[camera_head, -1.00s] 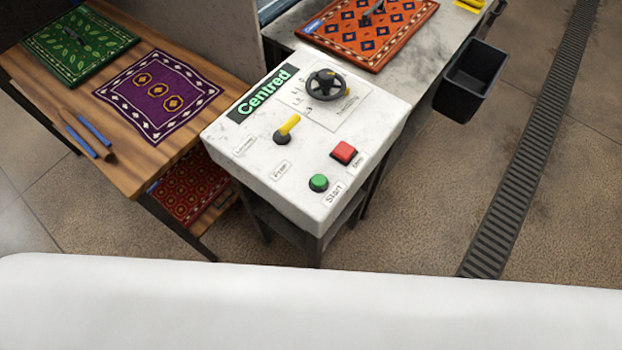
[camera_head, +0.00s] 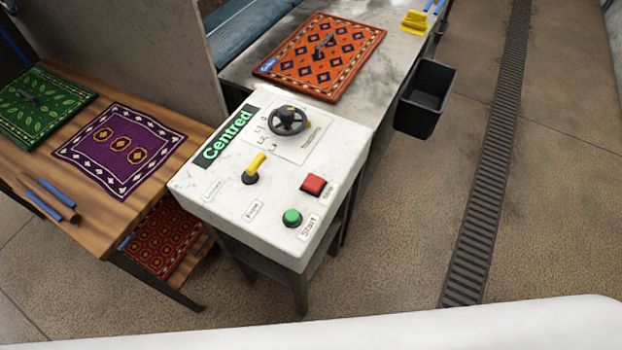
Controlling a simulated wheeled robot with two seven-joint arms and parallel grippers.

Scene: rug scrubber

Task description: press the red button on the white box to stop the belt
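The white box (camera_head: 225,211) stands on a dark stand in the middle of the head view. The square red button (camera_head: 313,184) is on its top, near the right edge, with a small label beside it. A round green button (camera_head: 292,217) labelled Start is just nearer to me. A yellow-handled lever (camera_head: 255,167) and a black handwheel (camera_head: 287,121) are also on the top, with a sign (camera_head: 228,137) reading Centred. Neither of my grippers shows in the view, and nothing touches the red button.
A wooden table (camera_head: 101,236) with green and purple rugs is at the left. A grey table (camera_head: 355,97) with an orange rug (camera_head: 320,57) is behind the box. A black bin (camera_head: 425,97) hangs at its right side. Open floor (camera_head: 400,225) and a drain grate (camera_head: 490,170) lie to the right.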

